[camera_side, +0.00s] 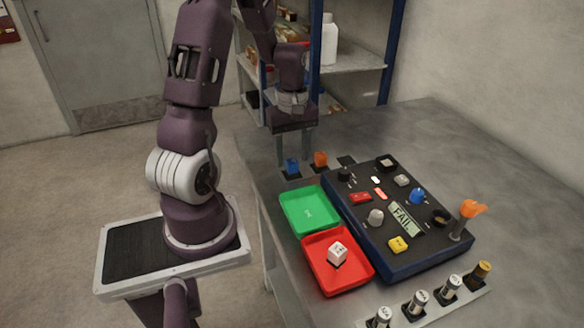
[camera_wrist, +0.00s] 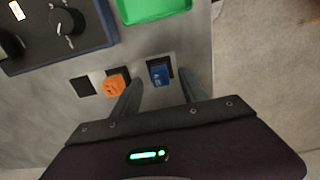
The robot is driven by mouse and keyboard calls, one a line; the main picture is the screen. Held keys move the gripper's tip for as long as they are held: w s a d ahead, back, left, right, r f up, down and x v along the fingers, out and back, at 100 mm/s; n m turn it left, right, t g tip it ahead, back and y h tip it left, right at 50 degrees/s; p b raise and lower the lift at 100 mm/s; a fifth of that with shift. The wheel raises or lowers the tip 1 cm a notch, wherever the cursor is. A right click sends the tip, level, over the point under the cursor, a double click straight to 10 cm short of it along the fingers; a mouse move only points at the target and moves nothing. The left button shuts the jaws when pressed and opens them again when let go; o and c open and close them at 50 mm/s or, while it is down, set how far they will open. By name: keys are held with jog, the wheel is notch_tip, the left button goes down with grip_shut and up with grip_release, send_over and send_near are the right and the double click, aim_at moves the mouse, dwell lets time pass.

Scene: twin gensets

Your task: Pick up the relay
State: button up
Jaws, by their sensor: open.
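No label that I can read marks the relay. The candidates are a blue block (camera_side: 292,165), an orange block (camera_side: 320,158) and a white cube (camera_side: 337,253) with dark marks. The blue and orange blocks sit on dark square pads at the table's left edge. The white cube lies in the red tray (camera_side: 362,279). My gripper (camera_side: 293,158) is open and empty, pointing down above the blue block. In the wrist view the blue block (camera_wrist: 161,74) shows between the fingers of my gripper (camera_wrist: 160,80), and the orange block (camera_wrist: 116,85) is just left of the left finger.
A green tray (camera_side: 329,222) adjoins the red tray. A dark control panel (camera_side: 390,244) with knobs, buttons and a FAIL display stands right of the trays. Another dark pad (camera_side: 346,160) is empty. Several cylinders stand in a front row (camera_side: 448,287). The back of the table is clear.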

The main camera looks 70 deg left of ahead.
aim_at(292, 161)
notch_tip(292, 161, down, 4)
jog(key=shift+r, duration=0.25)
grip_shut()
